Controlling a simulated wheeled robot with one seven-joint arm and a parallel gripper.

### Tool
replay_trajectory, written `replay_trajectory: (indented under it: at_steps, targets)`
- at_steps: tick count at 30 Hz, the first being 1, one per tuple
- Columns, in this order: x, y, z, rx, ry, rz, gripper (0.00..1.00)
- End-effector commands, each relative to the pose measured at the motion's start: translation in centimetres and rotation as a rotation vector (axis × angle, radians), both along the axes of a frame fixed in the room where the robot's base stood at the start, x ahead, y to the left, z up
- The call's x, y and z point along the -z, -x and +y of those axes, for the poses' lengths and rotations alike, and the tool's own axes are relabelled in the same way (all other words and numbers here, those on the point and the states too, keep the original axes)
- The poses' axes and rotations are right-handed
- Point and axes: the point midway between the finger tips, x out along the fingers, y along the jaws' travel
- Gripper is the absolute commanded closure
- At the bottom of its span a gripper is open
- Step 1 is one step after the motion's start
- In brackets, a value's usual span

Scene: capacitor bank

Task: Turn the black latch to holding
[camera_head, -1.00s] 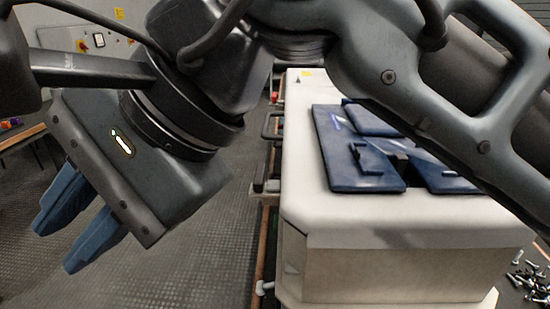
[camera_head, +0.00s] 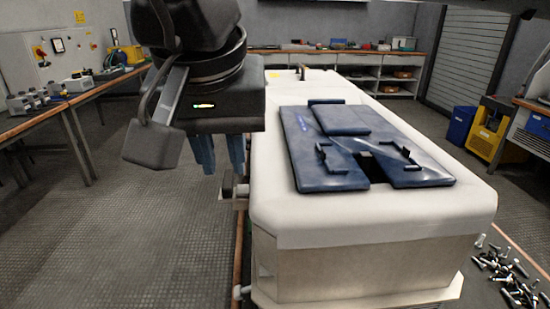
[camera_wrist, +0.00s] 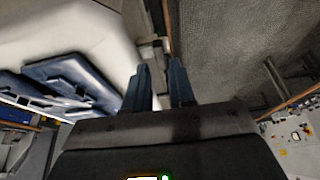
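My gripper (camera_head: 220,168) points down beside the left side of the white cabinet (camera_head: 370,222). In the wrist view its two blue fingers (camera_wrist: 159,66) are apart with nothing between them. A dark fitting (camera_head: 228,184) sticks out from the cabinet's left side, just below the fingertips in the head view. It may be the black latch, but I cannot make out its shape or setting. The gripper partly hides that side. In the wrist view a narrow strip of fittings (camera_wrist: 151,52) runs along the cabinet edge ahead of the fingers.
Dark blue panels (camera_head: 315,172) with black brackets (camera_head: 400,153) lie on the cabinet top. Loose bolts (camera_head: 507,268) lie on the floor at right. A workbench (camera_head: 88,97) stands at left. The floor left of the cabinet (camera_head: 120,230) is clear.

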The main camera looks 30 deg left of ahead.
Motion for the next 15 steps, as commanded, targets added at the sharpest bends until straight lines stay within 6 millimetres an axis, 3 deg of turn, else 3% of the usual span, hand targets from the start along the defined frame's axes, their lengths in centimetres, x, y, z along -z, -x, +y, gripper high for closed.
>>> replay_trajectory:
  at_steps: [6,15]
  targets:
    - [2.5,-0.8,0.5,0.0,-0.001,0.003,0.76]
    - [3.2,-1.1,0.7,0.001,-0.001,0.002,0.76]
